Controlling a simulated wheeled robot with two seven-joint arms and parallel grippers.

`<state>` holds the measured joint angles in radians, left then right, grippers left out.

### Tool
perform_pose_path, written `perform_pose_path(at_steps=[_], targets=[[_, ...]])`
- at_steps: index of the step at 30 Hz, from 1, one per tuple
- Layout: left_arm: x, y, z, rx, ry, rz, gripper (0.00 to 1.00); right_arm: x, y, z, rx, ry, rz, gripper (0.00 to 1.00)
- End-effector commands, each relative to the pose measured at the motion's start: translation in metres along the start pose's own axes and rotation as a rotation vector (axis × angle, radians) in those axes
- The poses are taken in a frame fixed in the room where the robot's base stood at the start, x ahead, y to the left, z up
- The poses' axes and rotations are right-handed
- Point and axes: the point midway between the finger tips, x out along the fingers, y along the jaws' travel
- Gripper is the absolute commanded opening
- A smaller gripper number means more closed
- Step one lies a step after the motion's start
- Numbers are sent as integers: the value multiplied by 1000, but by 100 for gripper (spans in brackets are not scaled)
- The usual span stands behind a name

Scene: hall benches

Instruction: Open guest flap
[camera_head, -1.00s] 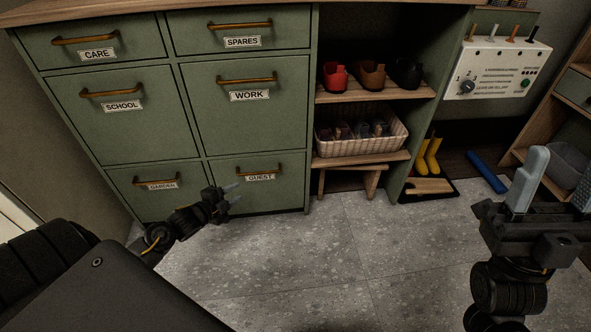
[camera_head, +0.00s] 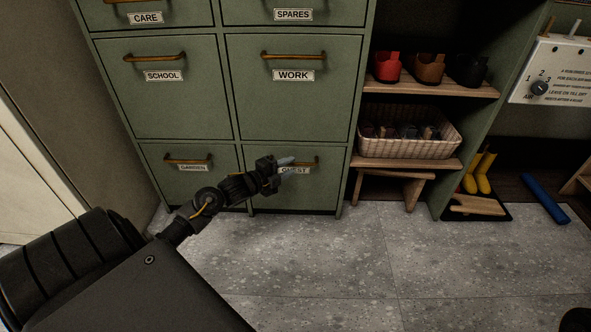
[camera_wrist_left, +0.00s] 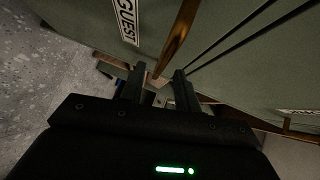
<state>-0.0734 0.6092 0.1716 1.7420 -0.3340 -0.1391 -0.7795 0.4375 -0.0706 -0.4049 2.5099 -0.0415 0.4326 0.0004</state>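The guest flap (camera_head: 322,192) is a green front at the lower right of the cabinet, shut flush. Its white GUEST label (camera_head: 297,170) and brass bar handle (camera_head: 308,163) are partly covered by my left gripper (camera_head: 287,166) in the head view. The gripper's fingers are apart, with the tips in front of the handle's left part. In the left wrist view, the handle (camera_wrist_left: 178,38) runs down toward the open fingers (camera_wrist_left: 158,72), and its lower end lies close to the tips. I cannot tell whether they touch. My right gripper is out of view.
The garden front (camera_head: 190,184) is left of the guest flap and the work front (camera_head: 293,105) is above; both are shut. Open shelves with a wicker basket (camera_head: 410,146) and a small stool (camera_head: 392,180) stand to the right. The grey floor (camera_head: 330,260) before the cabinet is clear.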

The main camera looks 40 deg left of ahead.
Motion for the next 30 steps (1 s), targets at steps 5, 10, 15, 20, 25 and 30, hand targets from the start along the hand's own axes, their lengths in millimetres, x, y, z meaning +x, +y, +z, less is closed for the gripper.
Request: perform_pose_path(at_steps=[5, 10, 15, 20, 25, 30], targets=[[27, 2, 0, 0, 0, -2, 32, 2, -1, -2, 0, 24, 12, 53], [38, 1, 0, 0, 1, 1, 32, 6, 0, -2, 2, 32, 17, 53], [39, 1, 0, 0, 0, 2, 32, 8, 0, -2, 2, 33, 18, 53], [39, 0, 0, 0, 0, 2, 28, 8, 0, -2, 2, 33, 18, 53], [39, 0, 0, 0, 0, 1, 6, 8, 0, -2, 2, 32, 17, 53], [39, 0, 0, 0, 0, 2, 0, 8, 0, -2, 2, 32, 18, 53]])
